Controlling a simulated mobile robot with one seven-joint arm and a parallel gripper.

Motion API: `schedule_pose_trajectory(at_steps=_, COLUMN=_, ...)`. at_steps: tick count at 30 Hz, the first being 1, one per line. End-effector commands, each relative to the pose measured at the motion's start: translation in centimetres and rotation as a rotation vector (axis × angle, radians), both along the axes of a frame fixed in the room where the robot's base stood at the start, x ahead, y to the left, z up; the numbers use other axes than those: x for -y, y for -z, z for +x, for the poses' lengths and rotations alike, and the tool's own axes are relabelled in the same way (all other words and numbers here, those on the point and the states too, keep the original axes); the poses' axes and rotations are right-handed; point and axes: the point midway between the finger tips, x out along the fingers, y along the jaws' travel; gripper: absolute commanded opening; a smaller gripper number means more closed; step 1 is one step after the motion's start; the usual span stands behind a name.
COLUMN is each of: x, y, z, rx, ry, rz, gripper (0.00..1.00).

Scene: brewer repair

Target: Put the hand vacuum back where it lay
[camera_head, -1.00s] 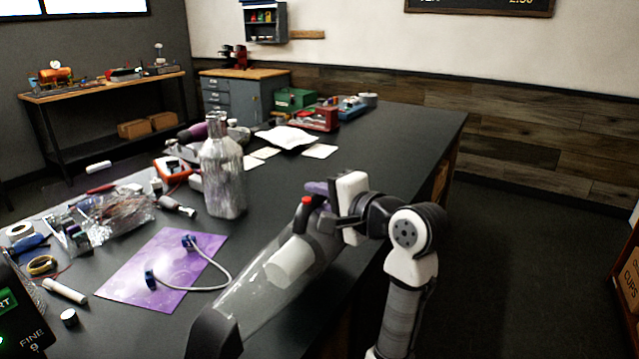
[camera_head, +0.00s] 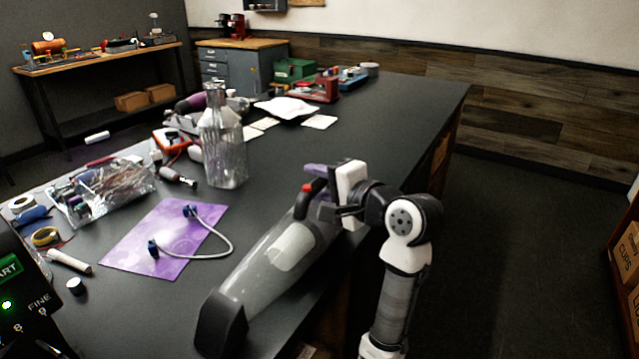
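The hand vacuum (camera_head: 272,258) has a clear body, a black nozzle end toward the lower left and a red button near its handle. It lies slantwise at the near right edge of the dark workbench (camera_head: 375,140); I cannot tell whether it touches the top. My gripper (camera_head: 335,200) is at the purple-grey handle at the vacuum's upper end and appears shut on it. The fingertips are partly hidden behind the white gripper body and the vacuum.
A purple mat (camera_head: 165,240) with a looped cable lies left of the vacuum. A clear bottle (camera_head: 222,145) stands behind it. A silvery bag of parts (camera_head: 105,190) and small tools crowd the left. The bench's right side toward the back is clear.

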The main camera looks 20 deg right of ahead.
Motion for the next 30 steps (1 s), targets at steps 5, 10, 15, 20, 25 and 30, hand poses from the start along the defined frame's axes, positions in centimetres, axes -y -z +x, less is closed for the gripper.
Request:
schedule_pose_trajectory(at_steps=5, x=0.0, y=0.2, z=0.0, rx=-0.009, ry=-0.001, rz=0.001, gripper=0.44)
schedule_pose_trajectory(at_steps=10, x=0.7, y=0.0, z=-1.5, rx=-0.008, ry=0.001, rz=0.0, gripper=0.44)
schedule_pose_trajectory(at_steps=15, x=1.9, y=-0.7, z=-4.8, rx=-0.005, ry=0.003, rz=0.0, gripper=0.44)
schedule_pose_trajectory(at_steps=20, x=3.0, y=-1.4, z=-7.9, rx=-0.003, ry=0.002, rz=0.0, gripper=0.44)
schedule_pose_trajectory(at_steps=25, x=3.9, y=-2.0, z=-10.1, rx=-0.005, ry=0.001, rz=0.0, gripper=0.44)
schedule_pose_trajectory(at_steps=30, x=4.2, y=-2.2, z=-11.0, rx=-0.006, ry=0.001, rz=0.001, gripper=0.44)
